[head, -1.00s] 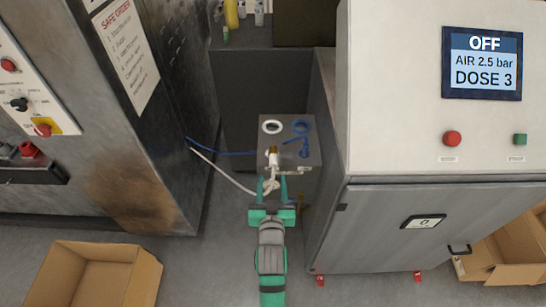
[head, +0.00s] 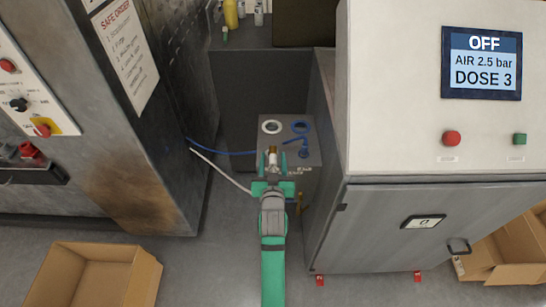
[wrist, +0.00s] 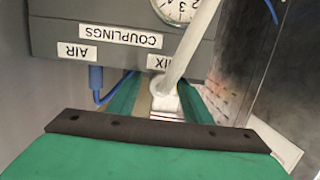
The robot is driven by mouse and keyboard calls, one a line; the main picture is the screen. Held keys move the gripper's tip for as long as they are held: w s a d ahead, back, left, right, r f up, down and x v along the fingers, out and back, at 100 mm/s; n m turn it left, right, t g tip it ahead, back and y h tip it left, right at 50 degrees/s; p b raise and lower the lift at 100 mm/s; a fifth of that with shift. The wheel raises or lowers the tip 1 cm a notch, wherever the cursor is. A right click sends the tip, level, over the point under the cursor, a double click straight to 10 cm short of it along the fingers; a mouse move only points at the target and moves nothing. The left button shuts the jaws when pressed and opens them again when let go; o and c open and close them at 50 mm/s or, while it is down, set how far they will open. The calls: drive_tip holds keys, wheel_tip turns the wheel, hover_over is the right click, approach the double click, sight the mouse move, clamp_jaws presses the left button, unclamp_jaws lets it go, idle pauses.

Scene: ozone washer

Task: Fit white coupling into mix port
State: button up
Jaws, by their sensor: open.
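The white coupling (wrist: 165,101) on the white hose (wrist: 192,45) is between my gripper's two green fingers in the wrist view. My gripper (head: 273,160) is open around it, at the front of the grey couplings box (head: 313,150). In the head view, a brass and white fitting (head: 272,154) shows between the fingertips. The mix label (wrist: 158,62) is partly covered by the hose, and the mix port is hidden behind the hose and coupling. I cannot tell whether the coupling is seated in it.
A blue air hose (wrist: 96,83) hangs beside the air label (wrist: 75,51). White (head: 271,126) and blue (head: 301,126) rings are on the box top. A grey cabinet (head: 400,230) stands close on the right and a metal machine (head: 150,170) on the left. An open carton (head: 95,278) lies front left.

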clamp_jaws()
